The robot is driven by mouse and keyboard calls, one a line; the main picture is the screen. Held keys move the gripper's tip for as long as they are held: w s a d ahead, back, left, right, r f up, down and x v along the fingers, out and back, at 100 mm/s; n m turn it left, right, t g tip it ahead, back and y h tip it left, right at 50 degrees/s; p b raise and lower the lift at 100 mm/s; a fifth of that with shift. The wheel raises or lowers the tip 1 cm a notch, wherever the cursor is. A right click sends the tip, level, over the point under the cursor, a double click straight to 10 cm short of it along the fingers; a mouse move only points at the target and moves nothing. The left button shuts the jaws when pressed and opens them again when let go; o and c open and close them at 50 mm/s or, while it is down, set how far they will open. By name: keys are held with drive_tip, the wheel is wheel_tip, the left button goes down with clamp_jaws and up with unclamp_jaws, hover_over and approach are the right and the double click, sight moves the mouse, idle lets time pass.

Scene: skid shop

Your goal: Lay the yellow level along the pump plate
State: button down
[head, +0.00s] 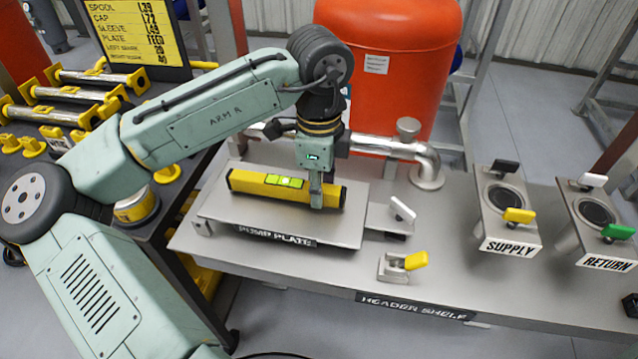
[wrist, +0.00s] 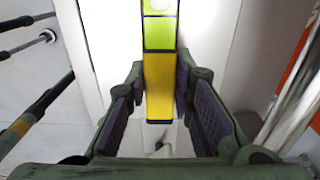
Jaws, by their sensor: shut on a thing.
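The yellow level (head: 252,183), with a green vial window near its middle, lies lengthwise over the grey pump plate (head: 340,232). It sits on or just above the plate; I cannot tell whether it touches. My gripper (head: 318,198) points down at the level's right end, with its fingers on both sides of it, shut on it. In the wrist view the level (wrist: 159,85) runs up the picture between the two finger pads of my gripper (wrist: 160,95). The level's underside is hidden.
The plate stands on the header shelf (head: 455,285). A white-handled clamp (head: 402,209) and a yellow-handled clamp (head: 405,263) are nearby. The supply (head: 503,215) and return (head: 597,222) stations stand at right. An orange tank (head: 390,60) and a silver pipe (head: 385,147) are behind.

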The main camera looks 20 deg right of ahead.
drive_tip(key=shift+f, duration=0.4)
idle(0.5)
drive_tip(key=c, duration=1.3)
unclamp_jaws()
drive_tip(key=shift+c, duration=0.7)
wheel_tip(320, 180, up, 6)
drive_tip(key=p, duration=0.5)
drive_tip(key=shift+f+p, duration=0.15)
drive_tip(key=shift+p, duration=0.2)
drive_tip(key=shift+r, duration=1.2)
